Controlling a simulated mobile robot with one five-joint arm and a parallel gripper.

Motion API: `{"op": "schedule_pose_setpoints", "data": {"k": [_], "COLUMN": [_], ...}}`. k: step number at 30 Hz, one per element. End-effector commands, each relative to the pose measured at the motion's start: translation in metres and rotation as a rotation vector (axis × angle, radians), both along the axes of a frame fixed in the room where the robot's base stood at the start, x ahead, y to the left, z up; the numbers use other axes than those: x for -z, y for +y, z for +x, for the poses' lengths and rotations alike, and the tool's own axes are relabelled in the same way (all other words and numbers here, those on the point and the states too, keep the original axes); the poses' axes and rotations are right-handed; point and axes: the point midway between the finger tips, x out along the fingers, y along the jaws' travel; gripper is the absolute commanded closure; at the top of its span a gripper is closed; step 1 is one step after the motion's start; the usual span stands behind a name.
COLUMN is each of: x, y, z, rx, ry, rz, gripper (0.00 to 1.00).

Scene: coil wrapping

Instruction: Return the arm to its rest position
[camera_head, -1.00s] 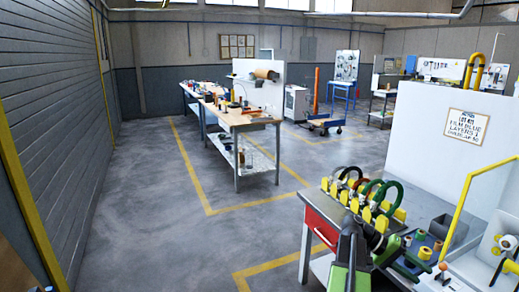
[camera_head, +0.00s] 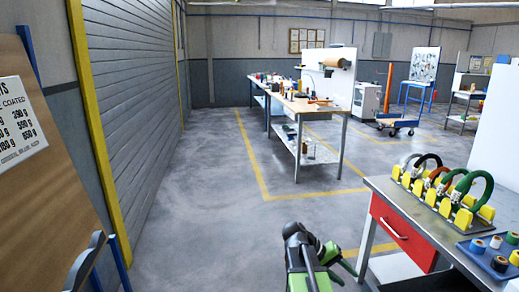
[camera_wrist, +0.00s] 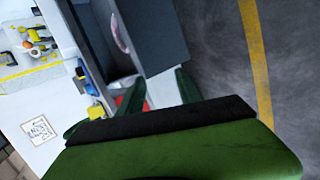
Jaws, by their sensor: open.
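My gripper (camera_head: 343,265) is at the lower middle of the head view, at the end of my green and black arm. It is over the floor, left of the red-drawer workbench (camera_head: 400,230), and looks clear of it. In the wrist view my gripper's two dark green fingers (camera_wrist: 160,90) stand apart with nothing seen between them. The arm looks folded close to my body. Its lower part is cut off by the picture's bottom edge.
Several coils on a yellow-block rack (camera_head: 445,190) and a blue tray of tape rolls (camera_head: 490,258) sit on the workbench. A wooden board (camera_head: 40,190) stands close at left. A long table (camera_head: 295,103) stands farther back. The floor (camera_head: 220,215) between is open.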

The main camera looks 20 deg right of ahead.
Motion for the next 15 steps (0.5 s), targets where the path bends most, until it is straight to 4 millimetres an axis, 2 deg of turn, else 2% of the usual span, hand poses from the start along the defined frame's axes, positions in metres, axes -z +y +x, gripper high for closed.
{"op": "schedule_pose_setpoints", "data": {"k": [1,3,6,9,15], "x": [0.034,0.063,0.094,0.115,0.145], "y": [0.037,0.086,0.147,0.196,0.274], "z": [0.014,0.032,0.046,0.053,0.054], "rx": [-0.062,-0.141,-0.229,-0.294,-0.379], "ry": [-0.018,-0.046,-0.075,-0.098,-0.141], "rz": [0.052,0.137,0.251,0.353,0.547], "gripper": [0.58,0.58,0.58,0.58,0.58]}}
